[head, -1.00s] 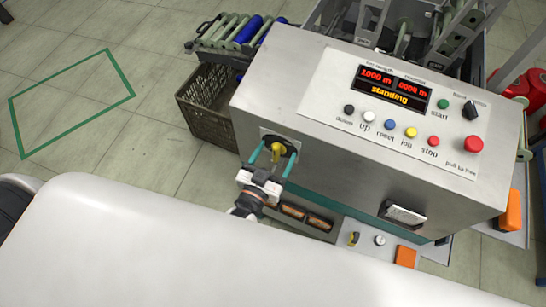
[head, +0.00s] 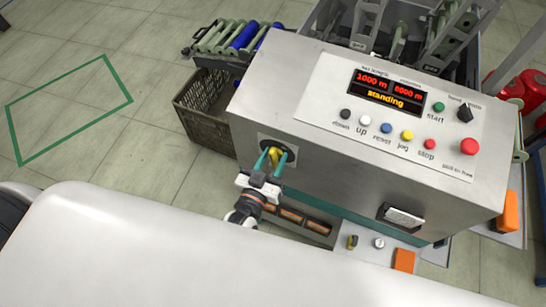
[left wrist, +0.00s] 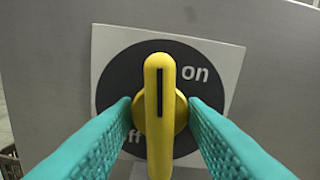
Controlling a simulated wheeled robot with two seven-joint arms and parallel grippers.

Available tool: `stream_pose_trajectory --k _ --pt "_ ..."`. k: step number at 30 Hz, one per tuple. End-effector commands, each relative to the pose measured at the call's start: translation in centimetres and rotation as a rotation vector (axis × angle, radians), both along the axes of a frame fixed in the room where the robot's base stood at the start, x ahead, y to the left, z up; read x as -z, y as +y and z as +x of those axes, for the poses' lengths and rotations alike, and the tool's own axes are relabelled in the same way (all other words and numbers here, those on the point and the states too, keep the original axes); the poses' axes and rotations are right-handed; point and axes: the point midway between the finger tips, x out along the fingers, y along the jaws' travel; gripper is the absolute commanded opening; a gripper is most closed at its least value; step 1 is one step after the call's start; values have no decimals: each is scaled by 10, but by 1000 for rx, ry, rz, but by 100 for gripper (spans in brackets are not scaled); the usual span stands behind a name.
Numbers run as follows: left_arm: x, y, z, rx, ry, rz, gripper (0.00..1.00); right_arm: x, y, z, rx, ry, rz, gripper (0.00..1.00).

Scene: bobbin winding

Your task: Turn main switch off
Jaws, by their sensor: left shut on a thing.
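The main switch is a yellow rotary handle (left wrist: 159,115) on a round black plate (left wrist: 120,72) with a white square behind it. In the left wrist view the handle stands upright, with "on" at its upper right and "off" partly hidden at lower left. In the head view the switch (head: 273,155) is on the left of the machine's front face. My left gripper (head: 271,163) is at the switch, with its teal fingers on either side of the yellow handle, shut on it. My right gripper is not in view.
The machine's panel has a display (head: 388,90) reading "standing", coloured buttons and a red stop knob (head: 470,146). A brown crate (head: 205,122) stands to the left of the machine. A white surface (head: 120,240) fills the foreground. The floor at left is open.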

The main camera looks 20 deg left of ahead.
Motion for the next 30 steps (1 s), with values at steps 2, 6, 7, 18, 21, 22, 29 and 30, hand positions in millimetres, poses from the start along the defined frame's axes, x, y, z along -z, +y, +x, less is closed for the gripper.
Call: stream_pose_trajectory --k 2,6,7,18,21,22,29,30 --pt "-1 -1 0 3 15 -108 11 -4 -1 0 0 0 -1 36" --pt "0 0 0 1 25 -189 11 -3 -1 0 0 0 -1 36" --pt "0 0 0 1 25 -190 11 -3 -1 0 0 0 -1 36" --pt "0 0 0 2 55 -450 11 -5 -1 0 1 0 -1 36" --pt "0 0 0 1 63 -514 11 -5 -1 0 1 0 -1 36" --pt "0 0 0 1 64 -518 11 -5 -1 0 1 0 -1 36" --pt "0 0 0 1 67 -547 11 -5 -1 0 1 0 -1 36" --pt "0 0 0 2 74 -593 11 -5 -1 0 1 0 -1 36"
